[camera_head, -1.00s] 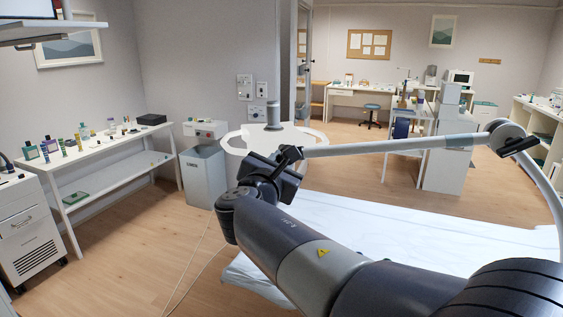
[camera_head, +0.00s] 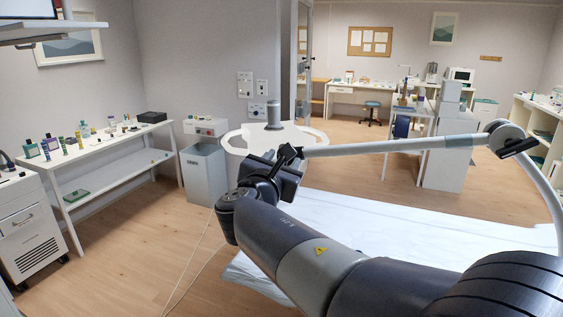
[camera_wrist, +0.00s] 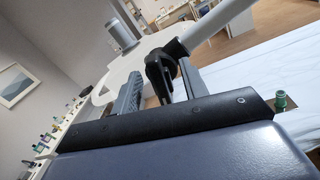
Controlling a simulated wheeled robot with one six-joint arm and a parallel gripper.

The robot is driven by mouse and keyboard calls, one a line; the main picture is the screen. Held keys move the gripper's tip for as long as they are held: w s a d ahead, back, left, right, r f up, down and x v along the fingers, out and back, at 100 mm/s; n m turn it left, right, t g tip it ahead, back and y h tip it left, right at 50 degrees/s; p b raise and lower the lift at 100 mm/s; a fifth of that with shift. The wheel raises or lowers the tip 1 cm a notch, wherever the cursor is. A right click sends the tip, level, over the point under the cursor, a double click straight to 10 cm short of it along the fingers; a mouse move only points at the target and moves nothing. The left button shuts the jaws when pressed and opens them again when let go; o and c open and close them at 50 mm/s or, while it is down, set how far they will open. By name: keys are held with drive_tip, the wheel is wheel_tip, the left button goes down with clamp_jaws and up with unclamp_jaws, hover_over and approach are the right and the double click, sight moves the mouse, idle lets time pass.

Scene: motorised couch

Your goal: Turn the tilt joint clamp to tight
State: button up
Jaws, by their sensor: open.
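The black tilt joint clamp (camera_head: 289,152) sits at the end of a pale lamp arm (camera_head: 400,145), beside the white ring-shaped lamp head (camera_head: 232,139) with its grey upright handle (camera_head: 273,114). In the wrist view the clamp (camera_wrist: 158,72) stands between the two fingers of my gripper (camera_wrist: 160,80). The fingers are open, one on each side of it, with a gap visible on the left; contact on the right is hard to tell. In the head view my gripper (camera_head: 274,170) is at the clamp, its fingers partly hidden by my own wrist.
A couch with a white sheet (camera_head: 400,225) lies below and behind my arm. A second joint with a black lever (camera_head: 518,146) is at the lamp arm's right end. A grey bin (camera_head: 203,175) and a shelf table (camera_head: 120,142) with bottles stand left. Floor is clear between them.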

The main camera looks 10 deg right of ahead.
drive_tip(key=b+v, duration=0.2)
drive_tip(key=v, duration=0.9)
drive_tip(key=shift+w+d, duration=0.1)
drive_tip(key=p+x, duration=0.2)
drive_tip(key=x, duration=0.8)
drive_tip(key=shift+w+d, duration=0.1)
drive_tip(key=shift+w, duration=0.05)
drive_tip(key=shift+w+d, duration=0.1)
drive_tip(key=shift+w, duration=0.2)
drive_tip(key=shift+s+m+b, duration=0.1)
drive_tip(key=shift+m+b, duration=0.3)
drive_tip(key=shift+m, duration=0.2)
